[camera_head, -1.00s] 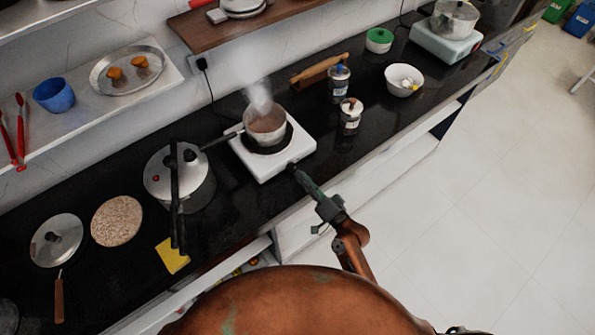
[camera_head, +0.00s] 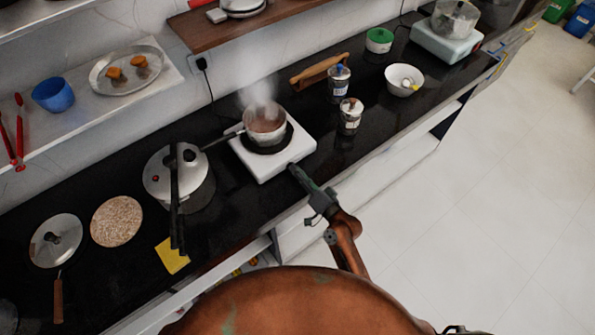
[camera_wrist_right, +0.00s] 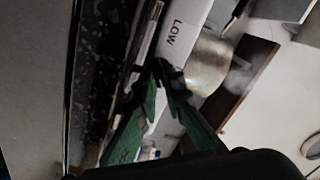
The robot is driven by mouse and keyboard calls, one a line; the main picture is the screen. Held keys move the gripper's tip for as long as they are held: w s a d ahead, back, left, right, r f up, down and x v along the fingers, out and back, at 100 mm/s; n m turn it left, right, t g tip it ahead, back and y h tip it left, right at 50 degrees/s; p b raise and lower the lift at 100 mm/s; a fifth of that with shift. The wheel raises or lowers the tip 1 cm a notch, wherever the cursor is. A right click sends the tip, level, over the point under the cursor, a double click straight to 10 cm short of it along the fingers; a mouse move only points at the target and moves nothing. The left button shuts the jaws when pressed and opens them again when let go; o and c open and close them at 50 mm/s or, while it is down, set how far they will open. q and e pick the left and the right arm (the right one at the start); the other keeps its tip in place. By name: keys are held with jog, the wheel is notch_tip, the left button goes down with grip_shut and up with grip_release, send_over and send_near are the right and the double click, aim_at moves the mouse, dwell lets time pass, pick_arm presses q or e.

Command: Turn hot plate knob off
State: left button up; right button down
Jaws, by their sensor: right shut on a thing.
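The white hot plate (camera_head: 284,166) stands on the black counter, with a small steaming saucepan (camera_head: 266,124) on its burner. In the wrist view the hot plate's white front face (camera_wrist_right: 180,42) carries the printed word LOW, and the saucepan (camera_wrist_right: 208,66) shows beyond it. My right gripper (camera_head: 296,172) is at the hot plate's front edge. Its green fingers (camera_wrist_right: 165,80) come together at a small dark knob just beside the LOW label and are shut on it. The fingertips hide most of the knob. My left gripper is not in view.
A pressure cooker (camera_head: 180,188) with long dark handles stands left of the hot plate, near a yellow cloth (camera_head: 171,256). Jars (camera_head: 350,118) and a white bowl (camera_head: 404,80) stand to the right.

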jog(key=shift+n, duration=0.4)
jog(key=n+p, duration=0.2)
jog(key=n, duration=0.2)
jog(key=shift+r+n, duration=0.15)
jog(key=shift+n, duration=0.15)
jog(key=shift+s+a+n+p, duration=0.15)
jog(key=shift+n+p, duration=1.05)
jog(key=shift+n, duration=1.4)
jog(key=shift+f, duration=0.2)
jog(key=c, duration=2.3)
grip_release()
jog(key=shift+r, duration=0.1)
jog(key=v, duration=1.2)
